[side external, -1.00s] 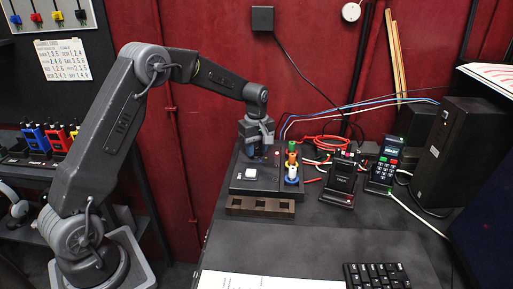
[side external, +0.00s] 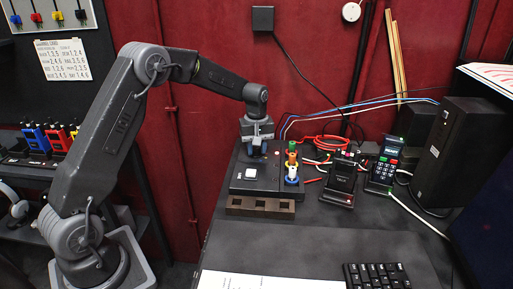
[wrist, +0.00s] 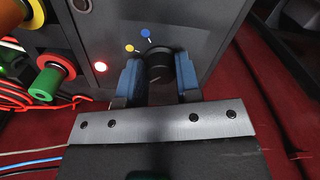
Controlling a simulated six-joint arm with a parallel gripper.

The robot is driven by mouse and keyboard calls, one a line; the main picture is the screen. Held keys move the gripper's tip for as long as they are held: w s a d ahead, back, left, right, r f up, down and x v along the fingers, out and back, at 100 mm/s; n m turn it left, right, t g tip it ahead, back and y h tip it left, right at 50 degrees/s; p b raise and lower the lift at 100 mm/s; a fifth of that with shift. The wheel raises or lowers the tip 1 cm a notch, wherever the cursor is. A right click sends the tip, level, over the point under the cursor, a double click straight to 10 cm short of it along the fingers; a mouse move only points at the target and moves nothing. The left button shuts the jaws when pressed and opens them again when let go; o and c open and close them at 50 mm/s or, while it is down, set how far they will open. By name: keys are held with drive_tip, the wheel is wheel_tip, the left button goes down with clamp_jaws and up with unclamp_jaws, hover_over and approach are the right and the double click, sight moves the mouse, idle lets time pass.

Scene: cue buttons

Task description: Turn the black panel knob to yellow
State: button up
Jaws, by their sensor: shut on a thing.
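The black panel (side external: 240,184) is a low dark box on the desk in the side external view. In the wrist view its top face (wrist: 100,30) shows the round black knob (wrist: 159,68). A yellow dot (wrist: 129,48) and a blue dot (wrist: 145,33) lie beside the knob. My gripper (wrist: 159,82) has its blue-padded fingers on either side of the knob and is shut on it. In the side external view my gripper (side external: 257,150) points down at the back of the panel and hides the knob. I cannot tell which dot the knob points to.
A red light (wrist: 100,67) glows on the panel. A white button (side external: 251,173) and a stack of coloured spools (side external: 292,160) stand close by. A brown slotted block (side external: 260,206) lies in front. Black handheld devices (side external: 341,180) and cables are to the right.

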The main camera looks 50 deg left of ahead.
sight(256, 149)
drive_tip(key=m, duration=0.6)
drive_tip(key=shift+s+m, duration=0.1)
drive_tip(key=shift+m, duration=0.2)
drive_tip(key=m, duration=0.6)
drive_tip(key=shift+a, duration=0.15)
drive_tip(key=o, duration=0.9)
drive_tip(key=shift+o, duration=0.2)
wheel_tip(256, 149, up, 14)
idle(0.5)
